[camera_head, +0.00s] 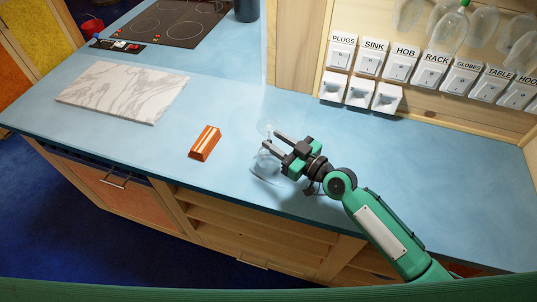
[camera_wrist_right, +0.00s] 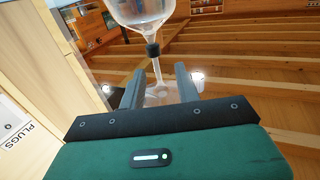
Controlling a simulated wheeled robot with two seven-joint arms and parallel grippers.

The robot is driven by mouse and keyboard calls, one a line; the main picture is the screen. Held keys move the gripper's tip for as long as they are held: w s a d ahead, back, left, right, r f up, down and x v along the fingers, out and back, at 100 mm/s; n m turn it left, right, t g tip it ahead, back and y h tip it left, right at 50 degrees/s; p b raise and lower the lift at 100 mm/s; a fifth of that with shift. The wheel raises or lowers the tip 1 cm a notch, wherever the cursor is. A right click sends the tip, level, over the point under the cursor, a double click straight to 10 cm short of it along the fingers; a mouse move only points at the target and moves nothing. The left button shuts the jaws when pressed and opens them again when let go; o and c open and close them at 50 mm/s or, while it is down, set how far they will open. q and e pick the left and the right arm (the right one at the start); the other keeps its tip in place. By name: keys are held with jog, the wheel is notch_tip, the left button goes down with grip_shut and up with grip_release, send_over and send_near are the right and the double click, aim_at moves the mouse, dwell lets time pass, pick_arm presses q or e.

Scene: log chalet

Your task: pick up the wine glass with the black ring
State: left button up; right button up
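The clear wine glass (camera_wrist_right: 144,12) has a black ring (camera_wrist_right: 152,51) on its stem. In the head view the glass (camera_head: 267,166) is faint; it appears to stand upside down on the blue counter, bowl low and foot up. My right gripper (camera_head: 270,141) is at it, from the right. In the right wrist view my right gripper (camera_wrist_right: 160,80) is open. The lower stem and foot show between its two fingers, with gaps on both sides. The black ring lies just beyond the fingertips. My left gripper is not in view.
An orange striped block (camera_head: 205,143) lies left of the glass. A marble board (camera_head: 122,91) and a hob (camera_head: 172,22) are farther left. Labelled switches (camera_head: 400,66) line the back wall, with hanging glasses (camera_head: 450,31) above. The counter (camera_head: 440,160) is clear on the right.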

jog(key=shift+p+x, duration=0.55)
jog(key=shift+x, duration=0.45)
jog(key=shift+p+x, duration=0.4)
jog(key=shift+x, duration=0.8)
jog(key=shift+w+a+f, duration=0.1)
jog(key=shift+w+a, duration=0.05)
jog(key=shift+w, duration=0.1)
jog(key=c, duration=0.6)
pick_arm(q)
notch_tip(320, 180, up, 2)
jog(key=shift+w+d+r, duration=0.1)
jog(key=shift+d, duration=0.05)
pick_arm(e)
grip_shut()
